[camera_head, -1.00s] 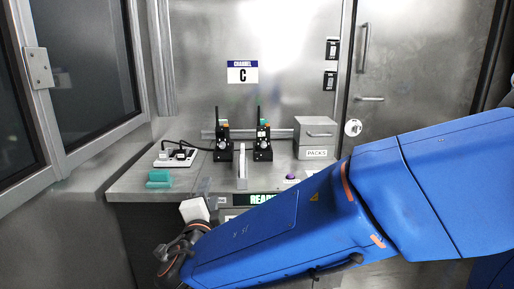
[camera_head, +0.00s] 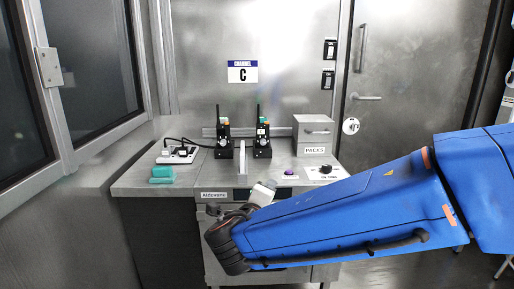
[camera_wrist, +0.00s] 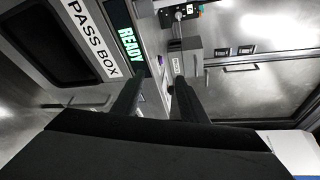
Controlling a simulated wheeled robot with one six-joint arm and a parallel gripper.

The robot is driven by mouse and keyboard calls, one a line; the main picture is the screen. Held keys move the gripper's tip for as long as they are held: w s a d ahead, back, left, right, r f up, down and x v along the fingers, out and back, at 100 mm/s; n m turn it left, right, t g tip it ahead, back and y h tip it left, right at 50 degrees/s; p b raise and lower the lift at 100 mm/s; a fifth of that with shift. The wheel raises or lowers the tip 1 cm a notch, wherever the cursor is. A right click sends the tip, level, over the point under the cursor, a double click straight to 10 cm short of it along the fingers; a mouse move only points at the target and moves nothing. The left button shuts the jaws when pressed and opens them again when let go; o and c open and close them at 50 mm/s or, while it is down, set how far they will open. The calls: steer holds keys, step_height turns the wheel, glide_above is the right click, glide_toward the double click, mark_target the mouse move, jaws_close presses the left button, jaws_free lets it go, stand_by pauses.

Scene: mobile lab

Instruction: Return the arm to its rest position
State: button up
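My arm reaches in from the right in the head view, its blue links low across the front of the counter. The wrist end is bent, with a white part showing just in front of the counter edge. The gripper fingers cannot be made out in the head view. In the wrist view my gripper (camera_wrist: 157,84) shows two dark fingers standing apart, with nothing seen between them. The gripper is tilted relative to the scene, facing the lit READY sign (camera_wrist: 131,45) and the PASS BOX label (camera_wrist: 90,37).
The counter (camera_head: 135,184) holds a teal block (camera_head: 162,174), a white power strip (camera_head: 177,155), two black radios (camera_head: 223,140) (camera_head: 262,140) and a grey PACKS box (camera_head: 314,135). A purple button (camera_head: 290,173) sits near the front edge. A steel door (camera_head: 410,110) stands behind right.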

steer(key=s+d+f+m+g+h, duration=0.1)
steer(key=s+d+f+m+g, duration=0.15)
steer(key=d+m, duration=0.5)
steer(key=s+d+f+m+g+h, duration=0.1)
steer(key=s+d+f+m+g, duration=0.2)
steer(key=d+m, duration=0.5)
steer(key=s+d+f+m+g+h, duration=0.1)
steer(key=s+d+m+g, duration=0.25)
steer(key=d+m, duration=0.4)
steer(key=s+d+f+m+y, duration=0.1)
steer(key=s+f+m+y, duration=0.1)
steer(key=s+m, duration=0.6)
steer(key=s+d+f+m+g+y, duration=0.1)
steer(key=s+m+y, duration=0.4)
steer(key=m, duration=1.1)
steer(key=s+d+f, duration=0.1)
steer(key=s, duration=0.1)
steer(key=shift+s+f, duration=0.15)
steer(key=shift+s, duration=0.2)
